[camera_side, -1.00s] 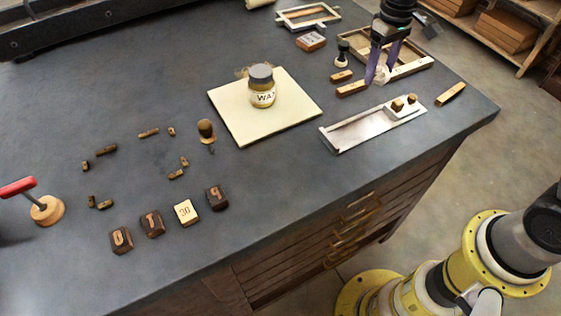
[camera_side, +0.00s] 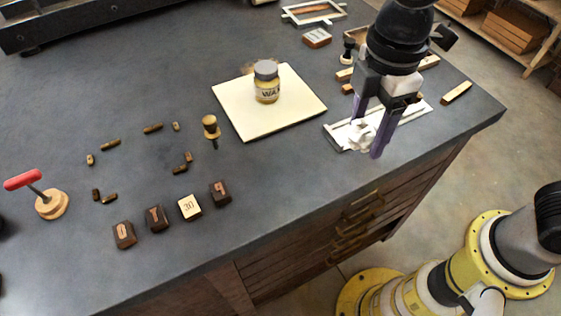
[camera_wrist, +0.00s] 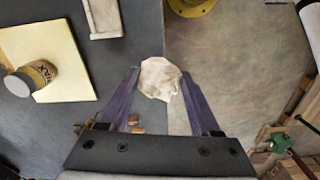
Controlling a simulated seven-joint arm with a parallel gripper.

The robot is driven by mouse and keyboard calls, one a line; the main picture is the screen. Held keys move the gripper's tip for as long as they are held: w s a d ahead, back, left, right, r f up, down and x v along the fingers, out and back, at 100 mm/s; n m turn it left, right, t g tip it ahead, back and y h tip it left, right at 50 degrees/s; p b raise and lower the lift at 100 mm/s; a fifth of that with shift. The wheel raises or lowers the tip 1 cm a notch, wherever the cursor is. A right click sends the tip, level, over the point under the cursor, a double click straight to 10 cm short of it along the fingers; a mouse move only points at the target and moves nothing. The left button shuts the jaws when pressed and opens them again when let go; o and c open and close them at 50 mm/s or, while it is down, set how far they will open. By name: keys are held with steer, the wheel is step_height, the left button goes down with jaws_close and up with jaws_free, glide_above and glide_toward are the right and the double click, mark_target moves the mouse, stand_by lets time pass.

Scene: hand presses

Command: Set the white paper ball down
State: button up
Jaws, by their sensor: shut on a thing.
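The crumpled white paper ball (camera_side: 357,132) is between the purple fingers of my gripper (camera_side: 365,138). In the wrist view the paper ball (camera_wrist: 160,80) sits at the tips of my gripper (camera_wrist: 161,76), with both fingers closed on its sides. In the side view the ball overlaps the left part of the pale metal tray (camera_side: 334,137). In the wrist view it lies across the bench's edge line, apart from the tray (camera_wrist: 106,35). It appears held above the bench; its exact height is hard to tell.
A wax jar (camera_side: 266,86) stands on a cream board (camera_side: 232,112) left of my gripper. Dark letter blocks (camera_side: 156,218), a numbered block (camera_side: 189,207) and a red-handled tool (camera_side: 50,200) are farther left.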

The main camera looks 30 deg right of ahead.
steer(key=w+a+f, duration=0.2)
steer(key=w, duration=0.1)
steer(key=w+a+f, duration=0.6)
steer(key=w, duration=0.1)
steer(key=shift+f, duration=0.25)
steer(key=shift+w+a+f, duration=0.35)
steer(key=shift+a+f, duration=0.05)
steer(key=shift+f, duration=0.25)
steer(key=shift+w+f, duration=0.1)
steer(key=shift+f, duration=1.3)
steer(key=shift+f, duration=0.1)
steer(key=o, duration=1.3)
steer(key=shift+f, duration=0.1)
